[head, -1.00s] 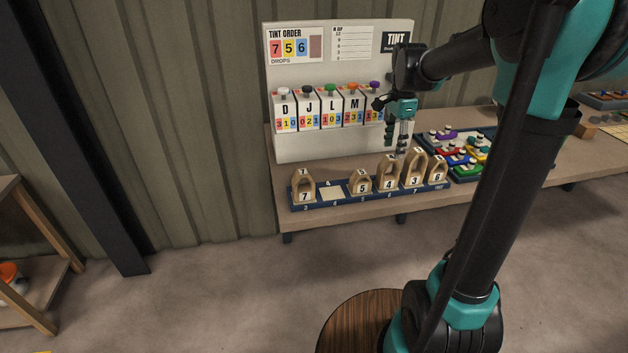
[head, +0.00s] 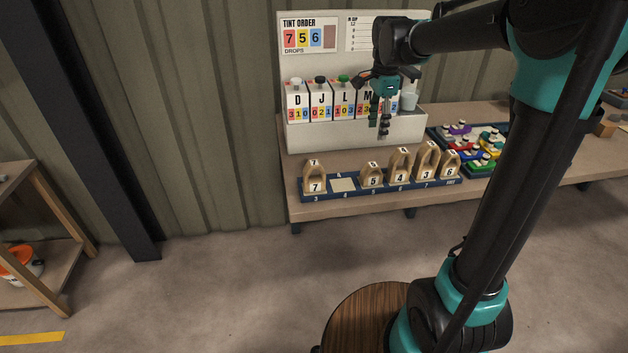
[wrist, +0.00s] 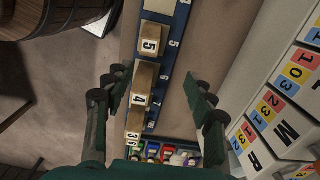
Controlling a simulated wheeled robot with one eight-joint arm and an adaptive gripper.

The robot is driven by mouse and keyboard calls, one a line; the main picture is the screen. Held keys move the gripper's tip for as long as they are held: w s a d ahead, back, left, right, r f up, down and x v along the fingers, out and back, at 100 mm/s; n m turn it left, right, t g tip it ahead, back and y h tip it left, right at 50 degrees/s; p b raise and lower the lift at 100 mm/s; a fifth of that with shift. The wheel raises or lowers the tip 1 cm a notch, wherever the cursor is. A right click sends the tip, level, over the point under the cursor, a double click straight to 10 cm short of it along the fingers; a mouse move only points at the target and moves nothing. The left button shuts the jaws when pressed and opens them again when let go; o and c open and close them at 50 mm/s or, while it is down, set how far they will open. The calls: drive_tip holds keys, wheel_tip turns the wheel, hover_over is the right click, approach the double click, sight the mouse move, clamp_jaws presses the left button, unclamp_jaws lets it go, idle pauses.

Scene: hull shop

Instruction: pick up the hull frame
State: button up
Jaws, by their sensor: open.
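Several wooden arch-shaped hull frames stand upright in a blue rack (head: 330,197) on the bench. They are frame 7 (head: 315,178) at the left, then after a bare pale slot (head: 343,185) frame 5 (head: 372,176), the taller frame 4 (head: 400,165), frame 3 (head: 426,162) and frame 6 (head: 449,165). My gripper (head: 379,127) is open and empty, pointing down above the rack, apart from the frames. In the wrist view, frame 5 (wrist: 151,40) and frame 4 (wrist: 143,85) lie below and between its fingers; frames 3 and 6 partly overlap.
A white tint board (head: 300,140) with lettered dispensers D, J, L and M stands close behind the rack. A small light cup (head: 409,101) sits at its right. A tray of coloured pieces (head: 478,150) is to the rack's right. Bare bench lies between rack and board.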

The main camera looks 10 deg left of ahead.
drive_tip(key=s+a+r, duration=0.4)
drive_tip(key=a, duration=0.4)
drive_tip(key=s+a+r, duration=0.3)
drive_tip(key=a+r, duration=0.1)
drive_tip(key=a, duration=0.4)
hover_over(314, 163)
drive_tip(key=f, duration=1.2)
drive_tip(key=shift+w+d+f, duration=0.25)
drive_tip(key=shift+s+a+f, duration=0.1)
drive_tip(key=shift+a+f, duration=0.05)
drive_tip(key=shift+f, duration=1.2)
drive_tip(key=shift+s+a+f, duration=0.1)
drive_tip(key=shift+f, duration=1.2)
drive_tip(key=shift+c, duration=0.3)
clamp_jaws()
